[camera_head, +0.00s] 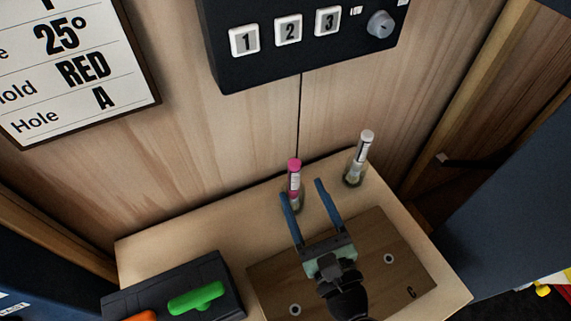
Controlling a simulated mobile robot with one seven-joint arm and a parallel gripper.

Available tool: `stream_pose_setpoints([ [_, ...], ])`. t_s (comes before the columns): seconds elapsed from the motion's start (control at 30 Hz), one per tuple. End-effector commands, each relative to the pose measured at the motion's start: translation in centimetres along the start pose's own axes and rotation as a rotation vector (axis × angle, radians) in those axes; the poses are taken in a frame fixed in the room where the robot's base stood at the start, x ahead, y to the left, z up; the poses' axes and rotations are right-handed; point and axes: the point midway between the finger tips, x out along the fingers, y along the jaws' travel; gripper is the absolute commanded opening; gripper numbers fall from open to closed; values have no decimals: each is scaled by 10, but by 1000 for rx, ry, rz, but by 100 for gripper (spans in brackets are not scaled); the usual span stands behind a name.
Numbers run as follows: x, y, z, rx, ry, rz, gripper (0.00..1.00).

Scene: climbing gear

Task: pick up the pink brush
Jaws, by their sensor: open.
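The pink-topped brush (294,174) stands upright near the back of the wooden table, with a pale label below its pink end. Its lower part sits in what looks like a small clear holder, partly behind my left finger. My gripper (300,190) is open, with its two blue fingers pointing toward the back wall. The left finger overlaps the brush's lower part in the picture, and the right finger is to the right of it. I cannot tell whether the finger touches the brush.
A white-topped brush (361,154) stands in a similar holder to the right. A brown board (400,262) marked C lies under my gripper. A black case (222,272) with a green-handled item (196,298) and an orange one (141,317) is front left. A black numbered panel (300,65) hangs on the wall.

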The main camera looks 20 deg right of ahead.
Motion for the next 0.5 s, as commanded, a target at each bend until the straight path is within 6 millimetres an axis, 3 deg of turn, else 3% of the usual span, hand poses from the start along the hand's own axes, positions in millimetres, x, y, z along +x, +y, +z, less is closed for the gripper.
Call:
stream_pose_setpoints([
  [0.07, -12, -1, -15, 120, 16, -19, 66],
  [0.17, -12, -2, -21, 193, 18, -30, 66],
  [0.5, 45, -3, -21, 199, 16, -28, 66],
])
